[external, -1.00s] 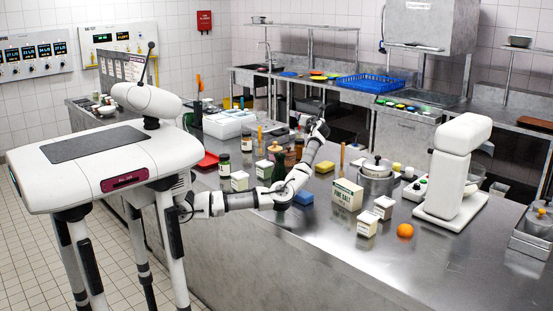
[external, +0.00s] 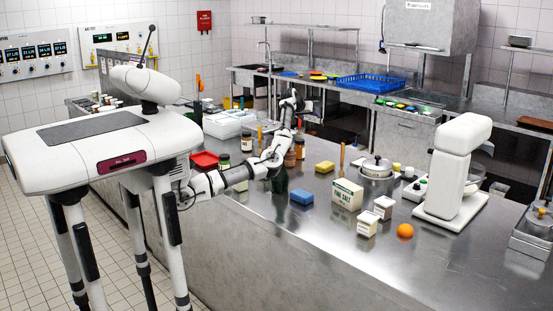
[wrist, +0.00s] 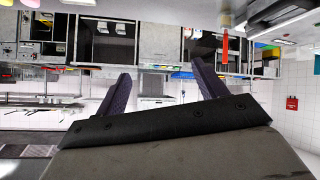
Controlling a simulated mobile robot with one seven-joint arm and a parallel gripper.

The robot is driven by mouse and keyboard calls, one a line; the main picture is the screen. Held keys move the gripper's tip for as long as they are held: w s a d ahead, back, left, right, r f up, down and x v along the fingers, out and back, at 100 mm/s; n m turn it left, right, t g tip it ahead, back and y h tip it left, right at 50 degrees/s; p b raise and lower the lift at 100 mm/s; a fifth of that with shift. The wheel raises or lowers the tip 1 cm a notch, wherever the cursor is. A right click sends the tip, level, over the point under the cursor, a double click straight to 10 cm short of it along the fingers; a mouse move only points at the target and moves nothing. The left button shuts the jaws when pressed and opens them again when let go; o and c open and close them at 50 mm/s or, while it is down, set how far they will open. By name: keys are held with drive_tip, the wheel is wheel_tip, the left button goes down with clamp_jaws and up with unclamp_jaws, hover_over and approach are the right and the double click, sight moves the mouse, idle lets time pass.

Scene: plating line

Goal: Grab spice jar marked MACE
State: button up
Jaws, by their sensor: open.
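No label reading MACE is legible in any view, so I cannot tell which jar it is. In the external view, several small jars stand on the steel counter: a dark-lidded jar (external: 246,142), a brown jar (external: 300,148) and a jar with a pale label (external: 224,161). My arm passes in front of this group and hides part of it. My gripper (external: 291,101) is raised above and beyond the jars. In the wrist view my gripper (wrist: 163,78) has its two dark fingers spread apart, with nothing between them and no jar visible.
A dark green bottle (external: 280,181) stands near my forearm. A white stand mixer (external: 452,170) is at right.

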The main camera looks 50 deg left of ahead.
drive_tip(key=s+a+f+g, duration=0.3)
drive_tip(key=s+a+g, duration=0.1)
drive_tip(key=s, duration=0.2)
drive_tip(key=y+p, duration=0.1)
drive_tip(key=p, duration=0.1)
approach(299, 140)
drive_tip(key=shift+m+g, duration=0.3)
drive_tip(key=x, duration=0.4)
drive_tip(key=shift+s+f, duration=0.1)
drive_tip(key=shift+f, duration=0.1)
drive_tip(key=p+x, duration=0.1)
drive_tip(key=x, duration=0.1)
drive_tip(key=p+x, duration=0.1)
drive_tip(key=x, duration=0.1)
drive_tip(key=shift+w+r+p, duration=0.15)
drive_tip(key=shift+w+p, duration=0.25)
drive_tip(key=shift+w, duration=0.05)
drive_tip(key=shift+w+f, duration=0.35)
drive_tip(key=shift+f, duration=0.25)
clamp_jaws()
drive_tip(key=shift+r, duration=0.1)
